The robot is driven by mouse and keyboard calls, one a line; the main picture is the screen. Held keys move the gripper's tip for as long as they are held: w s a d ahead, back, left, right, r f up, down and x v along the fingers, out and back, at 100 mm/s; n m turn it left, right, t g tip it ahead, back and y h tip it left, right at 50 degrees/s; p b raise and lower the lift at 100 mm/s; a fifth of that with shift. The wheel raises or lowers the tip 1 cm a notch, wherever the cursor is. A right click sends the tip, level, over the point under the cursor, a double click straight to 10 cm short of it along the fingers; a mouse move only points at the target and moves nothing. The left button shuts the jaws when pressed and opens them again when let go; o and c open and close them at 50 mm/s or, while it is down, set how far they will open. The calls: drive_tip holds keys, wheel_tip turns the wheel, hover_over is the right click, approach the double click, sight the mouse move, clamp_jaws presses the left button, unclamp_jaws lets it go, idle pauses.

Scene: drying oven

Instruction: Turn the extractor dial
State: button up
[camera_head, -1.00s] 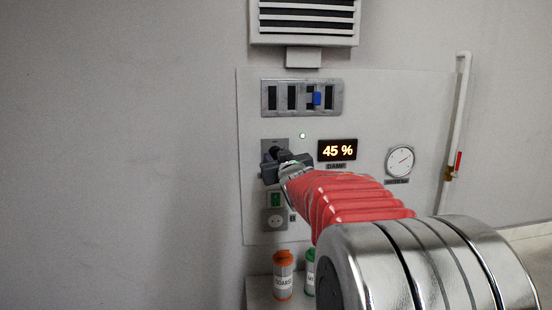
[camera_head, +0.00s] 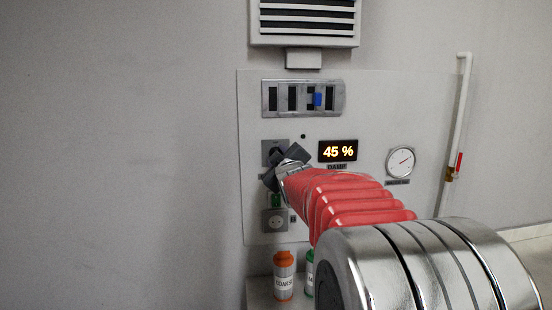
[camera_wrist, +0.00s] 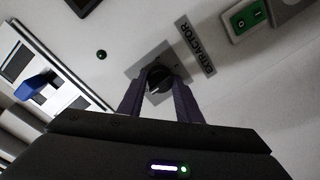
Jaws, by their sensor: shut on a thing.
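The extractor dial (camera_wrist: 158,80) is a black round knob on a grey square plate (camera_wrist: 139,70) on the wall panel, beside a label reading EXTRACTOR. My gripper (camera_wrist: 160,92) is shut on the dial, one finger on each side of it, in the wrist view. In the head view my gripper (camera_head: 285,166) is rolled at a slant in front of the plate (camera_head: 268,146) and hides most of the dial. The display (camera_head: 338,151) reads 45 %. A small indicator lamp (camera_head: 303,136) above left of it is dark.
A green switch (camera_wrist: 249,16) is close to the dial. A slotted panel with a blue slider (camera_head: 318,99) is above, and a socket (camera_head: 275,221) below. A gauge (camera_head: 400,161) and a pipe with a red valve (camera_head: 458,163) are right. An orange canister (camera_head: 284,275) stands below.

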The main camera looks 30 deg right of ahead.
drive_tip(key=shift+w+a+r, duration=0.1)
drive_tip(key=shift+a, duration=0.15)
drive_tip(key=o, duration=0.8)
drive_tip(key=shift+o, duration=1.2)
drive_tip(key=shift+d, duration=0.15)
drive_tip(key=f+v, duration=0.1)
drive_tip(key=v, duration=1.3)
drive_tip(key=shift+r, duration=0.25)
